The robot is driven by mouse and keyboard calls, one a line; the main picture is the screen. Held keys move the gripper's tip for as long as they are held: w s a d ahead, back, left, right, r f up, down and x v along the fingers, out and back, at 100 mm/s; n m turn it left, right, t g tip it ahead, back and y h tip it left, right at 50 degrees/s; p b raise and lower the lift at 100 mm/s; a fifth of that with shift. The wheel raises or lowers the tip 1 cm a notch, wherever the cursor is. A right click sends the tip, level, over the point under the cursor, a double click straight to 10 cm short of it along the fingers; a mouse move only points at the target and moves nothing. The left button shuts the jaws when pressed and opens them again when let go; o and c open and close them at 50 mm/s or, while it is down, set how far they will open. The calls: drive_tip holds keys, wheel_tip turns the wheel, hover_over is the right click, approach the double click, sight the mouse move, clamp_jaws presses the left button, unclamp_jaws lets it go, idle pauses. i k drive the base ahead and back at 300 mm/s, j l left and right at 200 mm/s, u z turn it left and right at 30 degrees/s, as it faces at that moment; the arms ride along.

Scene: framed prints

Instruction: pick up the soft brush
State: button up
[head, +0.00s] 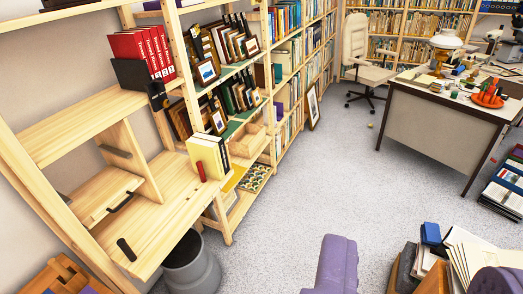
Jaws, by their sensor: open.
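I cannot pick out the soft brush with certainty. A small red upright item (201,172) stands at the front edge of the pale wooden desk shelf (160,222), beside some cream books (208,155). A short dark cylinder-like item (126,249) is at the near front of the same shelf. Both are too small to tell whether either is a brush.
A grey bin (192,268) stands on the floor under the shelf. Shelves of framed prints and books run along the left. A desk (440,125) stands right; the middle floor is clear.

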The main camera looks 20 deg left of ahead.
sight(53, 263)
drive_tip(key=i+u, duration=0.4)
drive_tip(key=i+l+u, duration=0.15)
drive_tip(key=i+u, duration=0.25)
drive_tip(key=i+l+u, duration=0.2)
drive_tip(key=u, duration=0.2)
drive_tip(key=i+l+u, duration=0.1)
drive_tip(key=i+u, duration=0.15)
drive_tip(key=u, duration=0.25)
drive_tip(key=i+l+u, duration=0.15)
drive_tip(key=u, duration=0.35)
drive_tip(key=i+l+u, duration=0.25)
drive_tip(key=u, duration=0.25)
drive_tip(key=i+l+u, duration=0.1)
drive_tip(key=l+u, duration=0.4)
drive_tip(key=i+l+u, duration=0.1)
drive_tip(key=l+u, duration=0.15)
drive_tip(key=u, duration=0.25)
drive_tip(key=i+l, duration=0.1)
drive_tip(key=l, duration=0.2)
drive_tip(key=i+l+u, duration=0.2)
drive_tip(key=l, duration=0.35)
